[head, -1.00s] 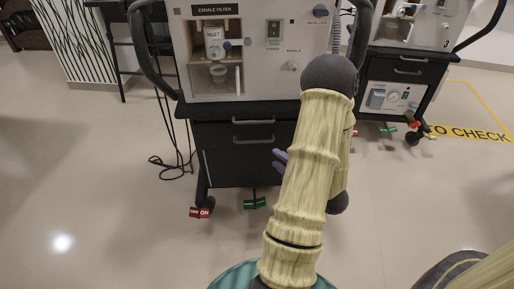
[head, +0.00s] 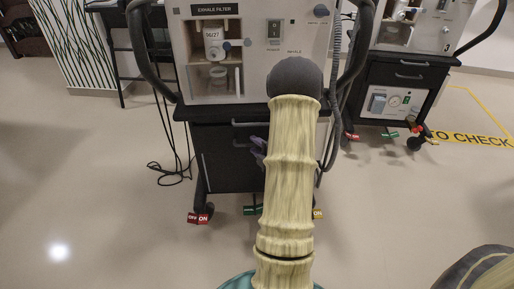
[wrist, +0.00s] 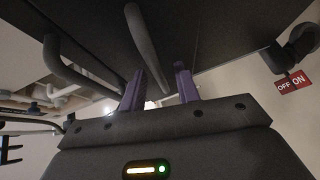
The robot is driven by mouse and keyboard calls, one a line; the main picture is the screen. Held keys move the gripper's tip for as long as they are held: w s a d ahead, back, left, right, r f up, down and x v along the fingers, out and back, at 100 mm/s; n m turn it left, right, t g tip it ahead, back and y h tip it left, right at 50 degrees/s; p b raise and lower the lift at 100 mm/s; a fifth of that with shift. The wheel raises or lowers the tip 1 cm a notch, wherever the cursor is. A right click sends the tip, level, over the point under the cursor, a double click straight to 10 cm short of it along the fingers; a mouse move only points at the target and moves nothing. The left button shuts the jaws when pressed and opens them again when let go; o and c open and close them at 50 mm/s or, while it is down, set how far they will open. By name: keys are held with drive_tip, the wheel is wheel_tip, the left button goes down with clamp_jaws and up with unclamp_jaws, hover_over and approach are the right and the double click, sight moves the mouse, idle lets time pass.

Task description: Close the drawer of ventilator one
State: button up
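A ventilator (head: 262,70) stands in the middle of the head view on a black cabinet (head: 228,170) with drawers. No number shows on it. A grey drawer handle (head: 248,123) is visible on the cabinet front. In the wrist view two handles show, one at the left (wrist: 68,70) and one nearer (wrist: 143,45), above my fingers. I cannot tell how far any drawer stands out. My gripper (wrist: 160,88) has its two purple fingers apart with nothing clearly between them, close to the nearer handle. In the head view my arm hides most of the gripper and the cabinet's right side.
Another ventilator, marked 3, stands at the right on its own black cabinet (head: 405,75). Loose cables (head: 170,172) lie on the floor at the left. The floor in front is open.

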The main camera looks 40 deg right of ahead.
clamp_jaws()
drive_tip(key=shift+w+d+r, duration=0.1)
drive_tip(key=shift+w+d, duration=0.75)
drive_tip(key=shift+w, duration=0.1)
unclamp_jaws()
drive_tip(key=s+a+r+p, duration=0.1)
drive_tip(key=s+p, duration=0.3)
drive_tip(key=s, duration=1.3)
drive_tip(key=shift+a+r, duration=0.15)
drive_tip(key=shift+r, duration=0.7)
